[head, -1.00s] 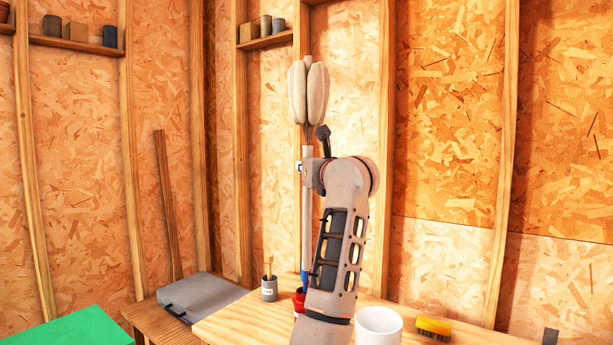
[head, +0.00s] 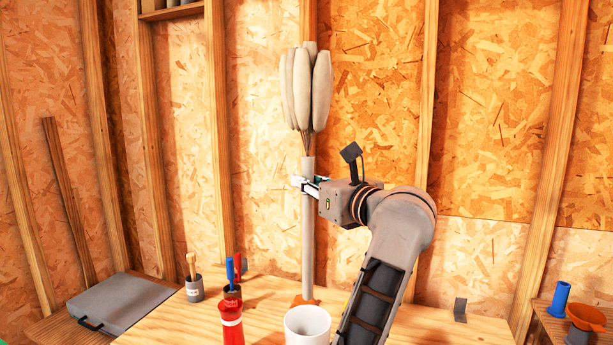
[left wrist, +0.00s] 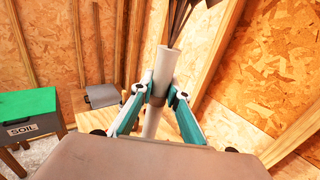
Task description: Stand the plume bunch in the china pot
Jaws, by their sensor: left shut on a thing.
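The plume bunch (head: 303,90) has pale, long plumes on thin dark stalks above a long grey-white stem. My left gripper (head: 308,185) is shut on the upper stem, just below the stalks, and holds the bunch upright. In the left wrist view the fingers (left wrist: 158,98) close on the stem (left wrist: 164,72) from both sides; the plumes are cut off there. The white china pot (head: 307,322) stands at the table's front, cut by the picture's bottom edge. The stem's lower end shows above and behind the pot's rim, outside it; whether it touches the table is unclear. My right gripper is not in view.
On the wooden table (head: 262,293), a red bottle (head: 231,322) stands just left of the pot. A brush cup (head: 194,289) is farther left. A grey case (head: 122,305) lies at far left. A blue tube (head: 559,300) and orange funnel (head: 587,317) are at right.

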